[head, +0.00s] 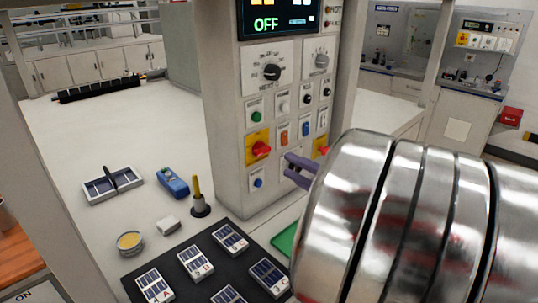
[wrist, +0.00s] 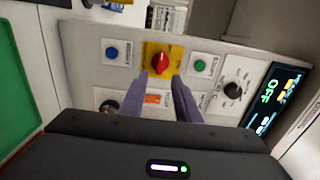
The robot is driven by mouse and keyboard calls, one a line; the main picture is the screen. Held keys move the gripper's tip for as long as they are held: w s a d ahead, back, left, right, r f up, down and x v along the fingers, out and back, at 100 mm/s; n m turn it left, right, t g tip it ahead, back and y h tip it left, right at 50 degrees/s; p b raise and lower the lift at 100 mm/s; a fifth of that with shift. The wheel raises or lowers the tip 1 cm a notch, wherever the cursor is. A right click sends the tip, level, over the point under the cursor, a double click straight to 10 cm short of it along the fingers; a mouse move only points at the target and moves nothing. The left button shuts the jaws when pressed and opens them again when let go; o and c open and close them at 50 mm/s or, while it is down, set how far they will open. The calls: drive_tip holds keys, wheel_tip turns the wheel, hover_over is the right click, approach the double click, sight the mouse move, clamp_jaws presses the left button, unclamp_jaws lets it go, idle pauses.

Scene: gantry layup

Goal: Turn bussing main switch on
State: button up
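A grey control column carries a red rotary switch on a yellow plate (head: 259,148), which also shows in the wrist view (wrist: 161,62). Its label is too small to read. The display (head: 278,18) above reads OFF. My gripper (head: 290,167) is in front of the panel, just right of and below the red switch in the head view. In the wrist view its two purple fingers (wrist: 160,76) stand apart with nothing held, and the red switch shows just beyond the tips. Contact cannot be told. A second yellow plate with a red part (head: 322,149) is partly hidden by my arm.
Close around the red switch are a green button (head: 256,117), a blue button (head: 258,183) and an orange rocker (head: 284,136). A large dial (head: 271,72) is higher up. A black mat (head: 190,245) with labelled cells lies at the column's foot. The white table at left has free room.

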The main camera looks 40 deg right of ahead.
sight(266, 152)
drive_tip(key=shift+w+a, duration=0.1)
drive_tip(key=shift+w, duration=4.35)
